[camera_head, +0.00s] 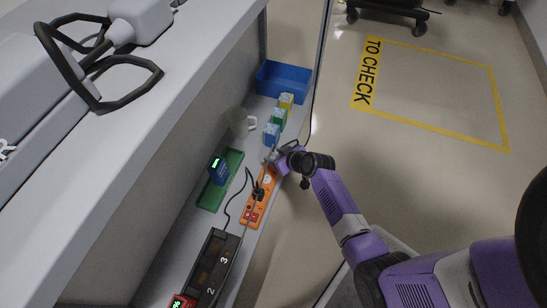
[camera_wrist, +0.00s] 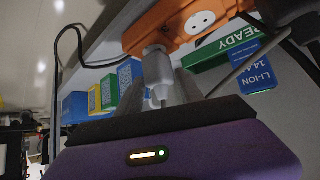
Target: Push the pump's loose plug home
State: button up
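An orange power strip (camera_head: 252,214) lies on the narrow shelf, and it also shows at the top of the wrist view (camera_wrist: 150,32). A pale grey plug (camera_wrist: 157,68) is at the strip's end in the wrist view; how deep it sits in its socket I cannot tell. My gripper (camera_head: 275,158) is at the far end of the strip. Its grey fingers (camera_wrist: 165,90) reach up around the pale plug in the wrist view; whether they touch it is unclear. In the head view the gripper hides this plug.
A black plug (camera_head: 258,193) sits in the strip, its cord running to a black charger (camera_head: 214,262). A green tray (camera_head: 208,196) holds a blue battery (camera_head: 218,171). Small boxes (camera_head: 272,133), a white mug (camera_head: 246,120) and a blue bin (camera_head: 281,80) stand beyond. A grey cable (camera_wrist: 240,69) crosses near my fingers.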

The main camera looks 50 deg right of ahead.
grip_shut()
jog(key=shift+f+b, duration=0.4)
jog(key=shift+f, duration=0.1)
dwell(0.4)
jog(key=o, duration=1.1)
grip_release()
jog(key=shift+c, duration=0.2)
jog(key=p+v, duration=0.4)
jog(key=v, duration=0.3)
jog(key=shift+s+r, duration=0.25)
jog(key=shift+s, duration=0.1)
